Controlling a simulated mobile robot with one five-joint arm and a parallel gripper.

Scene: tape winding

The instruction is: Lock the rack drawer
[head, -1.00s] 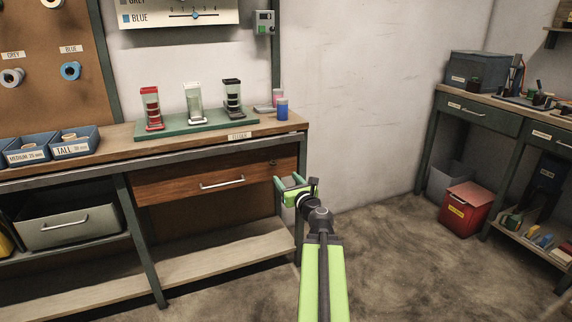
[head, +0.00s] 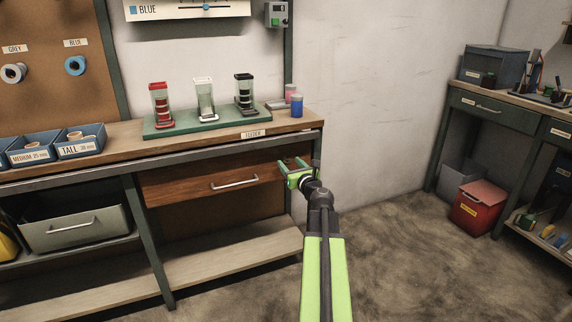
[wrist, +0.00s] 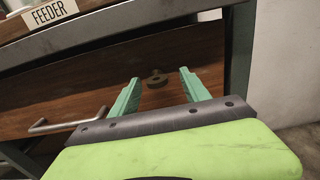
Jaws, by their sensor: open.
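The wooden drawer (head: 190,184) sits under the bench top in the head view, with a metal bar handle (head: 235,182). It looks shut. In the wrist view, the drawer front (wrist: 70,92) carries a small dark brass lock piece (wrist: 155,77) right of the handle (wrist: 68,124). My gripper (head: 292,163) is at the right end of the drawer front. Its two green fingers are open and empty. In the wrist view, the lock piece appears between the fingertips; I cannot tell whether they touch it. In the head view my gripper hides the lock piece.
A bench leg (wrist: 238,60) stands close right of my gripper. The bench edge with a FEEDER label (wrist: 50,14) overhangs the drawer. A green tray (head: 180,127) with three holders stands on top. Open floor (head: 390,240) lies to the right, before a red bin (head: 479,207).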

